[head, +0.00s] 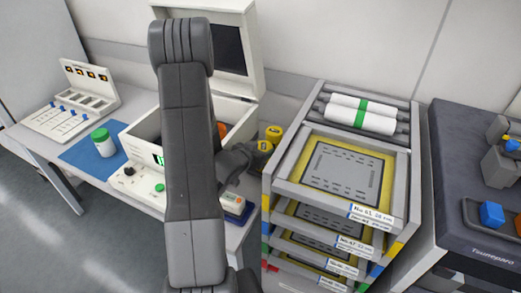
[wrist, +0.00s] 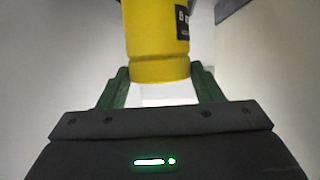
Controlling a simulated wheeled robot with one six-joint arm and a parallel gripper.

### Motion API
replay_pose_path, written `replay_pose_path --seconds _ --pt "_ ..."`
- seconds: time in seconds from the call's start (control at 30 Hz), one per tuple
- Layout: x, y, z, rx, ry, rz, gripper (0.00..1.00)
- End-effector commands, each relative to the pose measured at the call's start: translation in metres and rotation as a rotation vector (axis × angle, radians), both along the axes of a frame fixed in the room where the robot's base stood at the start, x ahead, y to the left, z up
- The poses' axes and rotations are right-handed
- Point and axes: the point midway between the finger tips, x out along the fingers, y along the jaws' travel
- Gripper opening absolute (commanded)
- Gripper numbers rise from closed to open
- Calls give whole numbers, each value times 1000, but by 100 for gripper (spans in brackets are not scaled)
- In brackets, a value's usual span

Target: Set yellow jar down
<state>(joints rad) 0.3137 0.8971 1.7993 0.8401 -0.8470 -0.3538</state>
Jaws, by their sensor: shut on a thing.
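The yellow jar (wrist: 157,45) with a dark label stands upright between the green fingers of my gripper (wrist: 162,82) in the wrist view. The gripper is shut on it; the jar's top is cut off by the frame edge. In the head view two yellow items show close together just right of my arm's end, a rear one (head: 273,133) and a nearer one (head: 264,146). I cannot tell for certain which is the held jar. My fingers are not clear in that view, and I cannot tell whether the jar touches a surface.
A rack of trays (head: 385,190) stands right of the yellow items, with white rolls (head: 362,115) on top. An open white machine (head: 240,110) is behind my arm. A green-lidded jar (head: 103,142) stands on a blue mat (head: 84,157) at left. A dark trolley (head: 460,150) is at right.

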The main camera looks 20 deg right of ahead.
Motion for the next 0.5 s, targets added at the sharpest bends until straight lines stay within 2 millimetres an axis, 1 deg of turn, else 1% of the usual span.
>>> replay_pose_path --seconds 0.13,0.17,0.23,0.27,0.5 --pt "0 0 -4 -1 -2 0 0" --pt "0 0 -3 0 0 0 63" --pt "0 0 -3 0 0 0 77" --pt "0 0 -3 1 1 0 81" --pt "0 0 -3 1 1 0 81"
